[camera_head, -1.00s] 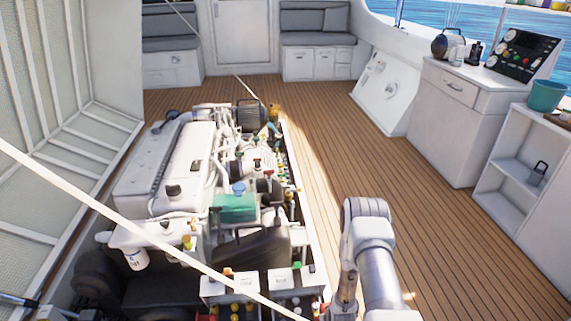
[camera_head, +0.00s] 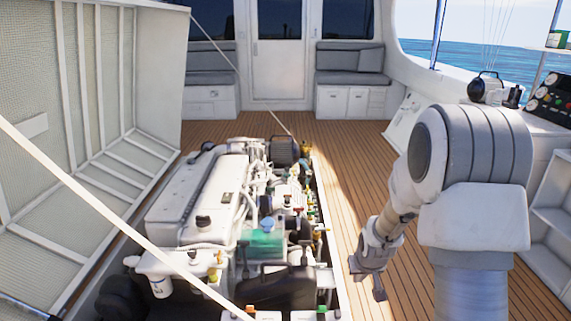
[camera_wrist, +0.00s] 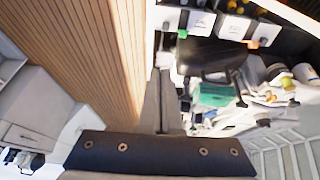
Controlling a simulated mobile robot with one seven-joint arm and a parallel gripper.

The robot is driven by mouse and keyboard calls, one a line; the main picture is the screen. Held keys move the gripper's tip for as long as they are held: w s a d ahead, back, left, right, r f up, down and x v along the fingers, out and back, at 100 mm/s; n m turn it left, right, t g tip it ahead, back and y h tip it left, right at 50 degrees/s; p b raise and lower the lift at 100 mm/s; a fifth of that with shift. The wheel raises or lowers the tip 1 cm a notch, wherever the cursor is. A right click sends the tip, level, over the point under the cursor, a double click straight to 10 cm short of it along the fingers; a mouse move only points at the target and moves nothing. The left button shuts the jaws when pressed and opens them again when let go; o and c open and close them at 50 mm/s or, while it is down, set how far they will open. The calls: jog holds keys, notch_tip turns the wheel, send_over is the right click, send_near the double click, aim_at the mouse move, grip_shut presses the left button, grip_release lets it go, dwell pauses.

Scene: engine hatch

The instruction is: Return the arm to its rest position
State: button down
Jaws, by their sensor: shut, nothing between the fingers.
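My arm (camera_head: 470,160) is raised and bent at the right of the head view, its forearm pointing down and to the left. My gripper (camera_head: 367,280) hangs over the wooden deck just right of the engine hatch opening. In the wrist view my gripper (camera_wrist: 165,62) has its long grey fingers together and holds nothing. The engine (camera_head: 205,195) lies in the open hatch left of the gripper, and the gripper looks apart from it.
The raised hatch lid (camera_head: 95,130) stands at the left, with a pale strut (camera_head: 110,220) crossing in front. A console (camera_head: 545,185) and shelves stand at the right. The wooden deck (camera_head: 345,150) beyond and right of the hatch is clear.

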jog(key=s+a+f+v, duration=0.1)
jog(key=s+a+v, duration=0.1)
jog(key=v, duration=2)
jog(key=s+a+r+t, duration=0.1)
jog(key=s+r, duration=0.2)
jog(key=s, duration=0.5)
jog(key=s+a+r, duration=0.1)
jog(key=s+r, duration=0.3)
jog(key=s, duration=0.5)
notch_tip(320, 180, up, 19)
jog(key=p, duration=1.9)
jog(key=shift+w+f+y, duration=0.15)
jog(key=shift+f+y, duration=0.1)
jog(key=shift+y, duration=0.05)
